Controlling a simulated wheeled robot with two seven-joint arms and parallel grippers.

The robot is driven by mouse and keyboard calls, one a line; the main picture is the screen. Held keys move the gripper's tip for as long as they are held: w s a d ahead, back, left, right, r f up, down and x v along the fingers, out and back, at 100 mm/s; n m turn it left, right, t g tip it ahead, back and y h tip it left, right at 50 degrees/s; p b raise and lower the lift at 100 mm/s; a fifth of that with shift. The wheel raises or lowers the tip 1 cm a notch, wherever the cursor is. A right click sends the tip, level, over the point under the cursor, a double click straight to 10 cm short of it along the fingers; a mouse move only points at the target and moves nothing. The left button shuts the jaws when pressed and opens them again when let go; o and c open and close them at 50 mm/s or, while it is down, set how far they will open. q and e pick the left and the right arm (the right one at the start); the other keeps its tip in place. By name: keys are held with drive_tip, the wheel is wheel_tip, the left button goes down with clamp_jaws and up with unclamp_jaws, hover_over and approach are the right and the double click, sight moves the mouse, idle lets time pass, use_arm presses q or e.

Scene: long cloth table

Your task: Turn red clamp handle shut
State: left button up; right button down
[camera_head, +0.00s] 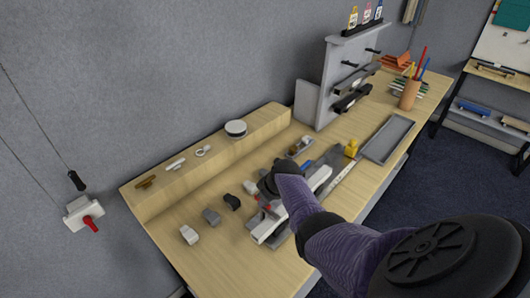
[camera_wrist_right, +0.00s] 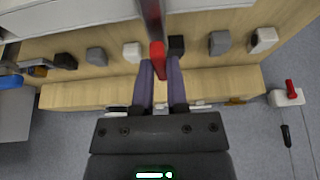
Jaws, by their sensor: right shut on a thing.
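The red clamp handle (camera_wrist_right: 157,56) shows in the right wrist view between the two purple fingers of my right gripper (camera_wrist_right: 159,82). The fingers are shut on it. A grey metal bar (camera_wrist_right: 151,18) runs up the picture from the handle. In the head view my right gripper (camera_head: 268,186) is over the white and grey clamp assembly (camera_head: 264,230) on the wooden table and covers part of it. A little red (camera_head: 266,207) shows beside the gripper there. How far the handle is turned cannot be told. My left gripper is in neither view.
Several grey and black blocks (camera_head: 211,216) stand left of the clamp. A raised wooden shelf (camera_head: 210,160) runs along the back. A grey tray (camera_head: 388,138) and a pencil cup (camera_head: 409,95) are farther right. A white box with a red lever (camera_head: 90,223) hangs at the left.

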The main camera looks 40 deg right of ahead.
sight(276, 216)
idle(0.4)
drive_tip(key=c, duration=0.6)
unclamp_jaws()
drive_tip(key=shift+c, duration=0.2)
drive_tip(key=p+v, duration=0.6)
drive_tip(key=v, duration=0.4)
